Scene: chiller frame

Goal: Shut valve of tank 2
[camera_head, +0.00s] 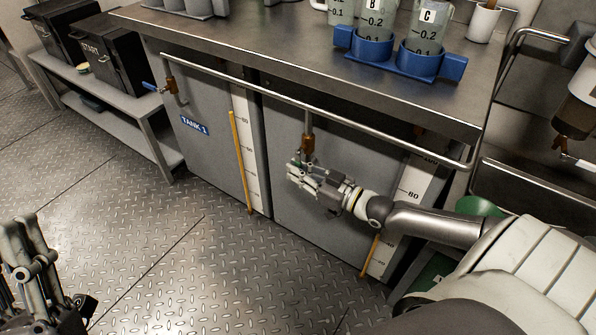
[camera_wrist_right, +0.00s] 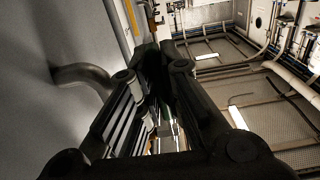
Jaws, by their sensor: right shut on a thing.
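The valve of the middle tank (camera_head: 307,146) is a brown metal body hanging from the steel pipe below the bench top, in the head view. No label for tank 2 is visible; my right arm covers part of that tank's grey front (camera_head: 290,125). My right gripper (camera_head: 299,174) is just below the valve body and is shut on what appears to be its handle, mostly hidden by the fingers. In the right wrist view the fingers (camera_wrist_right: 162,70) converge, with a dark greenish patch between them. My left gripper (camera_head: 35,255) is at the lower left, away from the tanks; its opening is unclear.
The left tank has a "TANK 1" label (camera_head: 195,125) and a blue-handled valve (camera_head: 168,87). A steel pipe (camera_head: 240,83) runs along the bench front. A blue holder (camera_head: 425,65) with beakers stands on the bench. The tread-plate floor (camera_head: 170,260) is clear.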

